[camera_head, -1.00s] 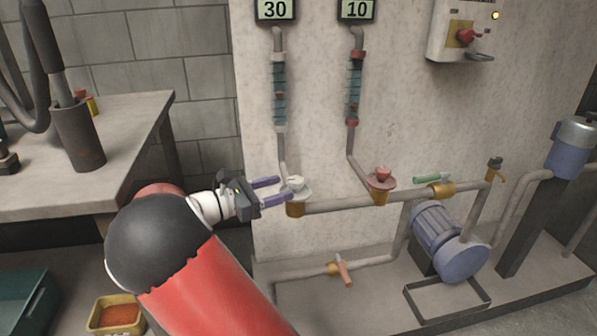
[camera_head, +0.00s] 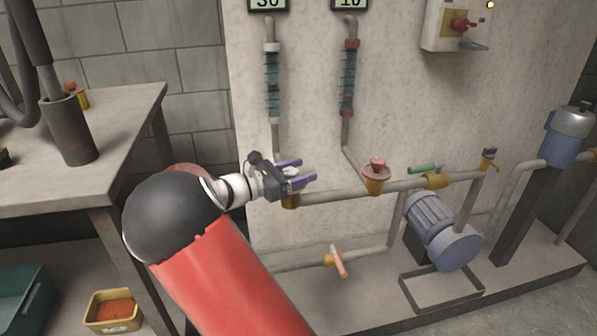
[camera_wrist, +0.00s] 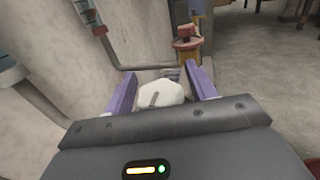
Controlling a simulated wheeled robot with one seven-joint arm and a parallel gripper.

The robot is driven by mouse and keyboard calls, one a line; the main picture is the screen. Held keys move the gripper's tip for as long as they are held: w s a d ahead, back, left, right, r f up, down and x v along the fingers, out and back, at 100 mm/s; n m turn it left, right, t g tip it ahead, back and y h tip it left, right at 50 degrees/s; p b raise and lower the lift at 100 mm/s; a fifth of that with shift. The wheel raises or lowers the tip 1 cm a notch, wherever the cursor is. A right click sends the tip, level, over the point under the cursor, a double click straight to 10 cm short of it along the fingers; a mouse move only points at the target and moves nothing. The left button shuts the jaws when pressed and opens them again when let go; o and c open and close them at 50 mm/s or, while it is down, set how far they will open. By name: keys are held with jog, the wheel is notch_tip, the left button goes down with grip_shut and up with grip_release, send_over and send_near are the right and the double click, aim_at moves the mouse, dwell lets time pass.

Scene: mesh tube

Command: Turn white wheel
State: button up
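The white wheel (camera_wrist: 160,95) lies between my gripper's two purple fingers in the wrist view. In the head view it is mostly hidden by my gripper (camera_head: 307,171), above the brass valve body (camera_head: 290,201) at the left end of the horizontal pipe. My gripper (camera_wrist: 162,70) is open, with one finger on each side of the wheel. I cannot tell whether either finger touches it.
A red wheel (camera_head: 376,166) sits on the same pipe to the right; it also shows in the wrist view (camera_wrist: 187,37). A green-handled valve (camera_head: 425,169) and a blue pump (camera_head: 440,235) are farther right. The wall (camera_head: 410,110) is close behind. A workbench (camera_head: 115,110) stands at left.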

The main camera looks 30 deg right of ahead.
jog(key=c, duration=0.9)
jog(key=shift+n+t, duration=0.3)
jog(key=shift+t, duration=0.2)
jog(key=n+t, duration=0.1)
jog(key=t, duration=0.1)
jog(key=shift+w+n+t+p, duration=0.2)
jog(key=shift+n+t+p, duration=0.1)
jog(key=shift+n+t, duration=0.1)
jog(key=n+t, duration=0.1)
jog(key=n+t+y+b, duration=0.1)
jog(key=t, duration=0.1)
jog(key=n+t+y, duration=0.1)
jog(key=t, duration=0.1)
jog(key=shift+w+a+f+n+b, duration=0.1)
jog(key=shift+w+f+n+b, duration=0.1)
jog(key=shift+w+n+b, duration=0.15)
jog(key=n+t+y+b, duration=0.1)
jog(key=t+b, duration=0.1)
jog(key=n+t+y+b, duration=0.2)
jog(key=shift+w+a, duration=0.15)
jog(key=shift+w, duration=0.05)
jog(key=shift+w+a+r+n+t+y+b, duration=0.1)
jog(key=shift+n+t+y+b, duration=0.3)
jog(key=shift+y+b, duration=0.15)
jog(key=shift+w+a+n+t+y+b, duration=0.1)
jog(key=shift+n+t+y+b, duration=0.3)
jog(key=shift+y+b, duration=0.15)
jog(key=shift+r, duration=0.1)
